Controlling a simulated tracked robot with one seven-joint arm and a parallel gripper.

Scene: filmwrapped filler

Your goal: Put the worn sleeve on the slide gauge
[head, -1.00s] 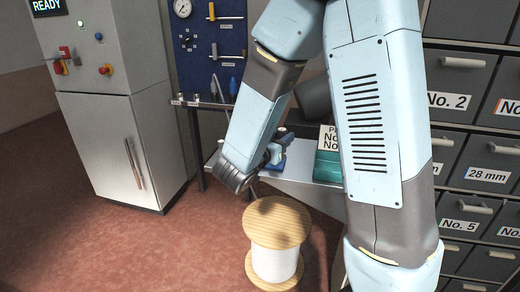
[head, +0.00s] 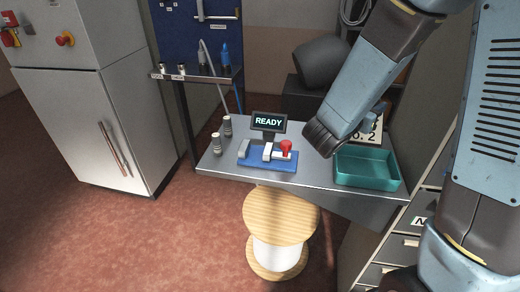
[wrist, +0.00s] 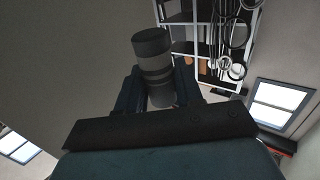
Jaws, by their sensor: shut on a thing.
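My gripper (wrist: 161,92) is shut on a dark grey cylinder with lighter bands, which looks like the sleeve (wrist: 153,48); it stands out beyond the jaws in the wrist view. I cannot tell from its surface whether it is worn. In the head view my gripper (head: 371,118) shows only partly behind my forearm, above the back right of the bench, and the sleeve is hidden there. The slide gauge (head: 258,162) has a blue base, pale metal jaws and a red knob. It lies on the bench, to the left of my gripper and apart from it.
A teal tray (head: 368,184) stands right of the gauge, with a card behind it. A display reading READY (head: 268,122) stands behind the gauge. Two small grey posts (head: 217,144) stand to its left. A wooden spool (head: 281,213) stands before the bench.

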